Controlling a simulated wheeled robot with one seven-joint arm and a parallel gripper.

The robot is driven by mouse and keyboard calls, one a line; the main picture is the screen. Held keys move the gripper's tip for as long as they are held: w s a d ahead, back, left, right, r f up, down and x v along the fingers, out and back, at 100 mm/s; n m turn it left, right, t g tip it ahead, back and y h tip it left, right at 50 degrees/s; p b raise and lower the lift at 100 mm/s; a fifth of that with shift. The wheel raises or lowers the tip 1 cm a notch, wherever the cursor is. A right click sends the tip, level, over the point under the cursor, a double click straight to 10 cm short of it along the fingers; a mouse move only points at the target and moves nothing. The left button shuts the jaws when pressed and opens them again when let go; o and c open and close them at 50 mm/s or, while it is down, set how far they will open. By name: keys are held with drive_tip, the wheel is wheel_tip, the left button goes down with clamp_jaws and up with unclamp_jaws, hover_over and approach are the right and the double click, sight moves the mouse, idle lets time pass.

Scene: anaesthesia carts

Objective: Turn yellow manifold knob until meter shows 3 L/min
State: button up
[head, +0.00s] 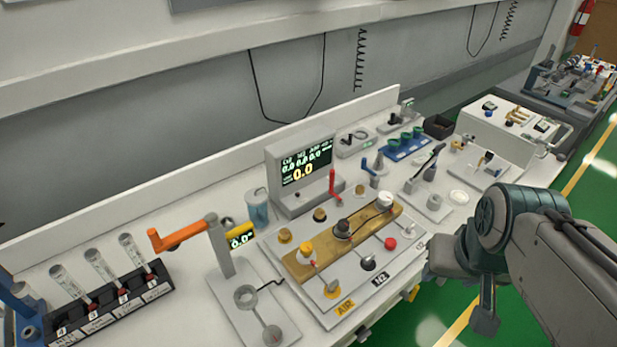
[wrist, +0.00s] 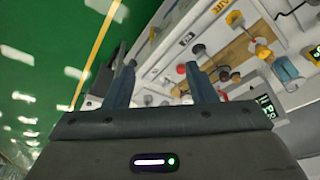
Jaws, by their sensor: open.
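The yellow manifold knob (head: 306,250) sits at the left end of a brass manifold block (head: 352,238) in the head view. In the wrist view the yellow knob (wrist: 262,50) is at the upper right, beyond the right finger.
A black knob (head: 343,228) and a white knob (head: 385,200) share the manifold. A post with an orange lever (head: 180,237) stands left, and a red lever (head: 332,183) behind. Green floor lies at right.

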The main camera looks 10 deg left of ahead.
drive_tip(key=w+a+m+g+y+b, duration=0.1)
drive_tip(key=w+a+m+g+b, duration=0.15)
drive_tip(key=w+a, duration=0.75)
drive_tip(key=m+g+y, duration=0.1)
drive_tip(key=m+g, duration=0.3)
drive_tip(key=g, duration=0.1)
approach(306, 246)
drive_tip(key=x, duration=0.8)
drive_tip(key=shift+s+f, duration=0.1)
drive_tip(key=shift+f, duration=0.2)
drive_tip(key=c, duration=1)
